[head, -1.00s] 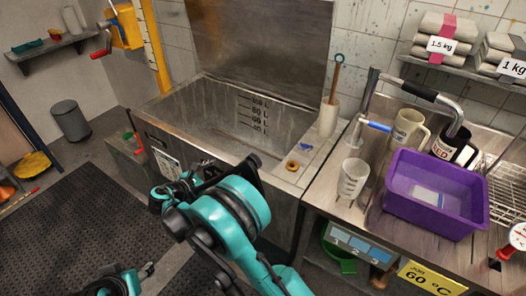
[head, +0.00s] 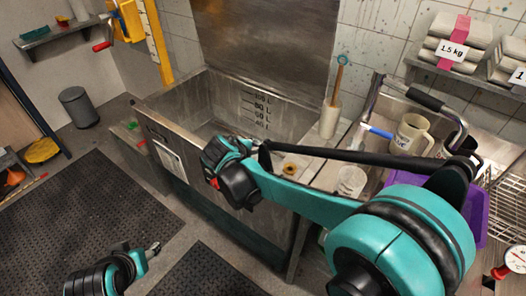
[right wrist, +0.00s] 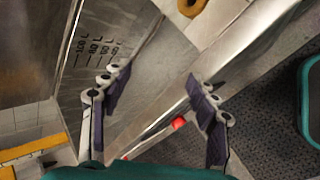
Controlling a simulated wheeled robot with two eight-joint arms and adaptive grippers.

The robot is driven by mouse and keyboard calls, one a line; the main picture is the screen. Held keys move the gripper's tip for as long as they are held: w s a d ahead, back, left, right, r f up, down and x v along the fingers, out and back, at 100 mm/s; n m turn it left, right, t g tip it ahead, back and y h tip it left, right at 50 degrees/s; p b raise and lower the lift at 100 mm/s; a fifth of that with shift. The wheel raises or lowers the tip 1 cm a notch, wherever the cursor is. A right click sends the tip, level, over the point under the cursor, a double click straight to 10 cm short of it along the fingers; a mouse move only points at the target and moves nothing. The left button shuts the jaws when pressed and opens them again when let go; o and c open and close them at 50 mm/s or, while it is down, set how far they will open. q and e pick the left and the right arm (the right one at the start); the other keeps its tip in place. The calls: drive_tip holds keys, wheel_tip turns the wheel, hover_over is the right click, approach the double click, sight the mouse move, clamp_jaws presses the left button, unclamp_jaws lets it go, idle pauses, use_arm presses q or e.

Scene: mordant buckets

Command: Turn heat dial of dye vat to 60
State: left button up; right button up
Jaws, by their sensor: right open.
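The dye vat (head: 150,113) is a steel tub with a litre scale on its inner wall. A pale panel (head: 168,158) is on its front; its marks are too small to read, and I cannot make out a heat dial. My right gripper (head: 215,152) is over the vat's front rim, its fingers hard to make out in the head view. In the right wrist view my right gripper (right wrist: 160,76) is open and empty, with the vat's steel rim (right wrist: 190,88) beyond its fingers. My left gripper (head: 152,250) is low over the floor mat; its jaw state is unclear.
A brass-coloured ring (head: 290,169) lies on the ledge right of the vat. A beaker (head: 351,181), a mug (head: 410,135) and a purple bin (head: 477,215) stand on the right bench. A round gauge (head: 516,259) is at the right edge. Dark mats (head: 80,220) cover the floor.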

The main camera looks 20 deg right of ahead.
drive_tip(key=shift+s+d+r+m+y, duration=0.3)
drive_tip(key=shift+s+d+r+m, duration=0.15)
drive_tip(key=shift+s, duration=0.2)
drive_tip(key=s+f+m+y, duration=0.1)
drive_tip(key=s+m+y, duration=0.4)
drive_tip(key=s+m, duration=0.6)
drive_tip(key=shift+s+a+t, duration=0.15)
drive_tip(key=shift+s+t, duration=0.25)
drive_tip(key=shift+s, duration=3.25)
drive_tip(key=shift+m, duration=0.25)
